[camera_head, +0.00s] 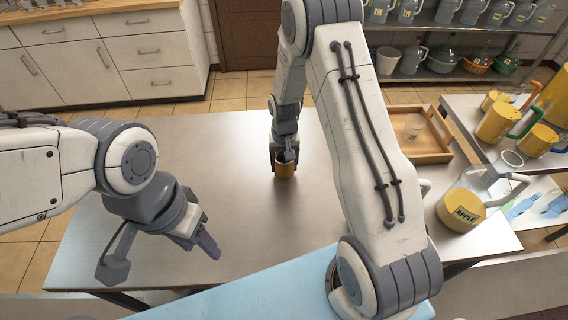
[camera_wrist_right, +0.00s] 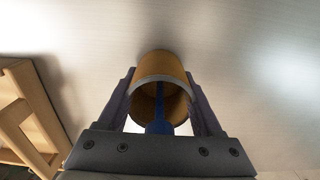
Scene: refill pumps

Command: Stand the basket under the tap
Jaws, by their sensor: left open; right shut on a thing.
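My right gripper (camera_head: 285,158) is shut on an amber cylindrical cup (camera_head: 284,171) over the middle of the steel table. In the right wrist view the cup (camera_wrist_right: 160,66) sits between both fingers, its grey-rimmed open end facing the camera, with a blue part in front of or inside it. I cannot tell whether the cup touches the table. My left gripper (camera_head: 208,245) is open and empty over the table's front left. An orange basket (camera_head: 476,65) stands on the back shelf, apart from both grippers. I cannot make out a tap.
A wooden tray (camera_head: 442,155) holding a clear cup (camera_head: 413,127) lies at the table's right. A yellow jug labelled APPLE (camera_head: 461,211) stands front right. More yellow jugs (camera_head: 497,122) stand on a side table. The table's left and middle are clear.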

